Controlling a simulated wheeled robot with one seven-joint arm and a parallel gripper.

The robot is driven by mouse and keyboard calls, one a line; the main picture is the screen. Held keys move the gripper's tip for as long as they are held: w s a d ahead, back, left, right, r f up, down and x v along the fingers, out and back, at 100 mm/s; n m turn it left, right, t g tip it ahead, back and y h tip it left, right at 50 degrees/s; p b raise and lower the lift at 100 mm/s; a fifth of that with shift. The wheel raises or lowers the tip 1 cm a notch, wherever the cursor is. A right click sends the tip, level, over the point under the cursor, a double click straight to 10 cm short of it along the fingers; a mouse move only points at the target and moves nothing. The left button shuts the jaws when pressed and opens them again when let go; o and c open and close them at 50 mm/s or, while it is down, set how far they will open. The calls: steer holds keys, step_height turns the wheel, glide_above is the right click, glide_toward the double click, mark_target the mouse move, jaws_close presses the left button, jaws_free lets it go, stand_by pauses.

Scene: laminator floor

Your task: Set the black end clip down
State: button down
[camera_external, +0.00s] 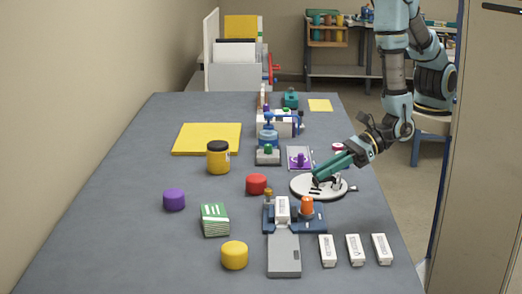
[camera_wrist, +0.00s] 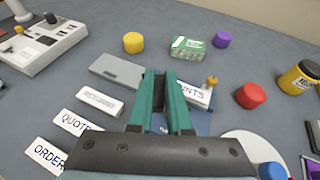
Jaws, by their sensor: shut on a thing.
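My gripper (camera_external: 317,181) has green fingers shut on the black end clip, a small dark piece. The clip (camera_wrist: 160,88) shows as a dark strip between the fingertips in the wrist view. In the outside view my fingertips overlap the white round plate (camera_external: 338,192); their height above it is hard to tell. The wrist view shows the fingers in front of the blue fixture (camera_wrist: 203,122), which carries a white labelled block (camera_external: 282,209) and a grey slab (camera_external: 284,258). The fingers hide part of the fixture.
Three white labelled blocks (camera_external: 355,250) stand at the front right. An orange knob (camera_external: 306,206), red (camera_external: 256,184), yellow (camera_external: 234,256) and purple (camera_external: 174,199) cylinders, a green-white stack (camera_external: 215,220) and a yellow jar (camera_external: 218,158) stand around. The table's left front is clear.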

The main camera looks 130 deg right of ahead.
steer(key=w+d+m+g+h+b, duration=0.3)
steer(key=d+m, duration=0.1)
steer(key=d, duration=0.4)
steer(key=w+d+m+g+h+b, duration=0.2)
steer(key=w+d+m+h, duration=0.1)
steer(key=d, duration=0.5)
steer(key=m+g+h+b, duration=0.2)
steer(key=m+g+b, duration=0.5)
steer(key=m+g, duration=0.35)
glide_above(222, 187)
step_height(222, 187, down, 3)
step_height(222, 187, down, 9)
steer(key=shift+a+p, duration=0.1)
steer(key=shift+p, duration=1.05)
steer(key=shift+f, duration=0.2)
steer(key=c, duration=0.9)
jaws_free()
steer(key=shift+o, duration=0.2)
steer(key=shift+r, duration=0.15)
